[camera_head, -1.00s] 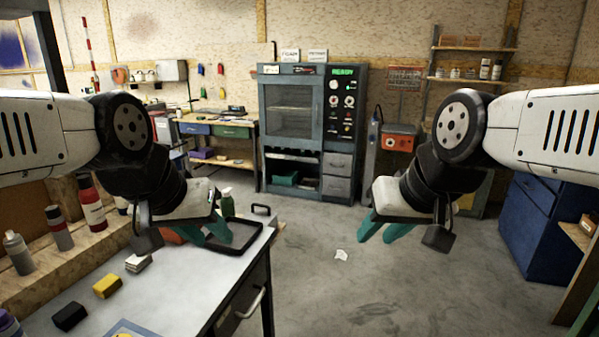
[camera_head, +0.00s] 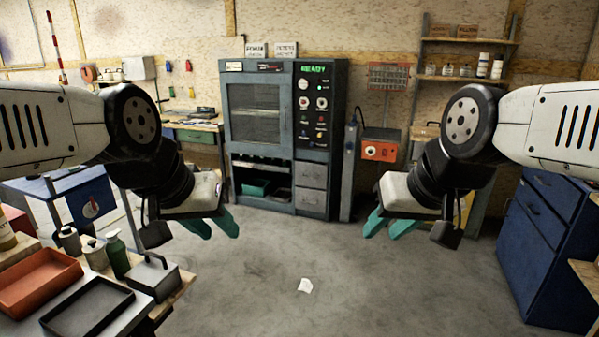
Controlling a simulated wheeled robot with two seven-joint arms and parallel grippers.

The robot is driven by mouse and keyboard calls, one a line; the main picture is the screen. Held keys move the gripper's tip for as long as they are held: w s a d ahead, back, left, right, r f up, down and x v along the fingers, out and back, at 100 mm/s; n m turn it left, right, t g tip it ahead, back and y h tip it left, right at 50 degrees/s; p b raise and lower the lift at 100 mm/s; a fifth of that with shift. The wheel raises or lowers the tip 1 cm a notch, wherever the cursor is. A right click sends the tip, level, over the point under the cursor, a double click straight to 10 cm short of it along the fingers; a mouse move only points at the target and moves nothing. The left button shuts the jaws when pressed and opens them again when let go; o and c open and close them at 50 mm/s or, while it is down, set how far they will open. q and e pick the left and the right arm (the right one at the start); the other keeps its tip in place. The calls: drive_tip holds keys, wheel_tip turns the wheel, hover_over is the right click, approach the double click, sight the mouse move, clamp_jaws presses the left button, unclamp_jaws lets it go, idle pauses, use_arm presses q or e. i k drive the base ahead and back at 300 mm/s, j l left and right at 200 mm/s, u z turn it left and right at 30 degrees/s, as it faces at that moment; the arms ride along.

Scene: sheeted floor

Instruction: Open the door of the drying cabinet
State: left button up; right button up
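The drying cabinet (camera_head: 286,135) stands against the back wall, a dark grey unit with a glazed door (camera_head: 256,112) at its upper left. The door looks shut. To its right is a control panel (camera_head: 313,105) with knobs, lamps and a green lit "READY" display. An open shelf lies below the door, with two drawers at lower right. My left gripper (camera_head: 216,226) is at the left with teal fingers apart and nothing between them. My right gripper (camera_head: 385,226) is at the right, also with fingers apart and empty. Both are well short of the cabinet.
A bench at lower left holds a black tray (camera_head: 88,308), an orange tray (camera_head: 38,281), bottles and a grey handled box (camera_head: 153,275). A blue drawer cabinet (camera_head: 549,230) stands at right. A paper scrap (camera_head: 305,286) lies on the open floor ahead.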

sight(286, 151)
drive_tip(key=i+l, duration=0.2)
drive_tip(key=i, duration=0.3)
drive_tip(key=i+l, duration=0.2)
drive_tip(key=i, duration=0.35)
drive_tip(key=i+l, duration=0.2)
drive_tip(key=i, duration=0.3)
drive_tip(key=i+l, duration=0.2)
drive_tip(key=i, duration=0.3)
drive_tip(key=i+j, duration=0.3)
drive_tip(key=i, duration=0.2)
drive_tip(key=i+j, duration=0.3)
drive_tip(key=i, duration=0.2)
drive_tip(key=i+j, duration=0.3)
drive_tip(key=i, duration=0.2)
drive_tip(key=i+j, duration=0.3)
drive_tip(key=i, duration=0.2)
drive_tip(key=i+j, duration=0.35)
